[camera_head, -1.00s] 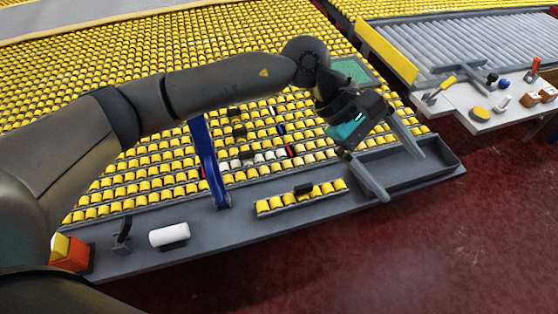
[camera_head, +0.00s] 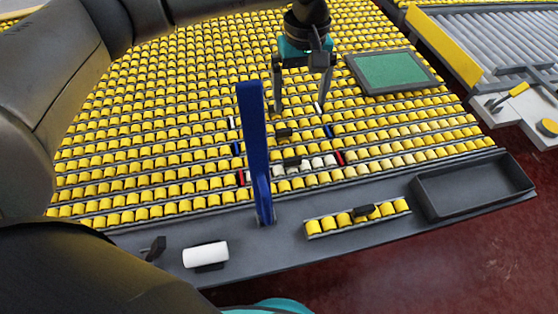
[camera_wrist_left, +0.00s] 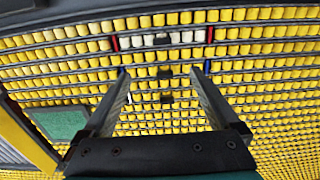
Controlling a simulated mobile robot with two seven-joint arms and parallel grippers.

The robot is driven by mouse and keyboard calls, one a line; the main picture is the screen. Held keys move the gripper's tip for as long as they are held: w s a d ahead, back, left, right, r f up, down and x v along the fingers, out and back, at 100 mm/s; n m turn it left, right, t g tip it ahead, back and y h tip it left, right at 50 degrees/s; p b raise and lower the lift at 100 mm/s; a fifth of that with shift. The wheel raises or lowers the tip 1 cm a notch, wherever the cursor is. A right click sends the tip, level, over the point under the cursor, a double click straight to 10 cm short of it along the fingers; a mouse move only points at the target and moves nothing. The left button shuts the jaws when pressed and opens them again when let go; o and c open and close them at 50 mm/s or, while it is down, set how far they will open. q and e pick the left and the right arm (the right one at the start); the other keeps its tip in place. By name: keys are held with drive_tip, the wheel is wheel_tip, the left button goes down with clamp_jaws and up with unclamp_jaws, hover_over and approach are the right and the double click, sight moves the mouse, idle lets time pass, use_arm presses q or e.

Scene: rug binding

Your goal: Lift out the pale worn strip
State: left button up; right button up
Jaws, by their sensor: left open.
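The pale worn strip (camera_head: 318,164) lies in the yellow roller bed, with whitish rollers, a red mark at each end and a black handle (camera_head: 292,162) on it. It also shows near the top of the left wrist view (camera_wrist_left: 187,37). My left gripper (camera_head: 299,107) is open and empty, fingers pointing down above the bed, on the far side of the strip. In the left wrist view its fingertips (camera_wrist_left: 160,72) are spread, with dark handles between and beyond them. No contact with the strip shows. My right gripper is not in view.
A yellow-roller strip (camera_head: 325,227) with a black handle lies on the grey front ledge. An empty dark tray (camera_head: 480,207) is at the right. A green panel (camera_head: 392,69) and white roll (camera_head: 203,254) also show.

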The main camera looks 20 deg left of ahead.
use_arm(q)
drive_tip(key=b, duration=0.5)
hover_over(293, 158)
wheel_tip(293, 158, down, 6)
drive_tip(key=f, duration=0.6)
drive_tip(key=f+b, duration=0.1)
drive_tip(key=f, duration=0.2)
drive_tip(key=shift+d+f, duration=0.35)
drive_tip(key=shift+f, duration=0.05)
drive_tip(key=f, duration=0.3)
drive_tip(key=f+b, duration=0.1)
drive_tip(key=shift+s+a+f, duration=0.15)
drive_tip(key=shift+a+f, duration=0.1)
drive_tip(key=shift+a, duration=0.1)
drive_tip(key=shift+f, duration=0.35)
drive_tip(key=c, duration=0.6)
clamp_jaws()
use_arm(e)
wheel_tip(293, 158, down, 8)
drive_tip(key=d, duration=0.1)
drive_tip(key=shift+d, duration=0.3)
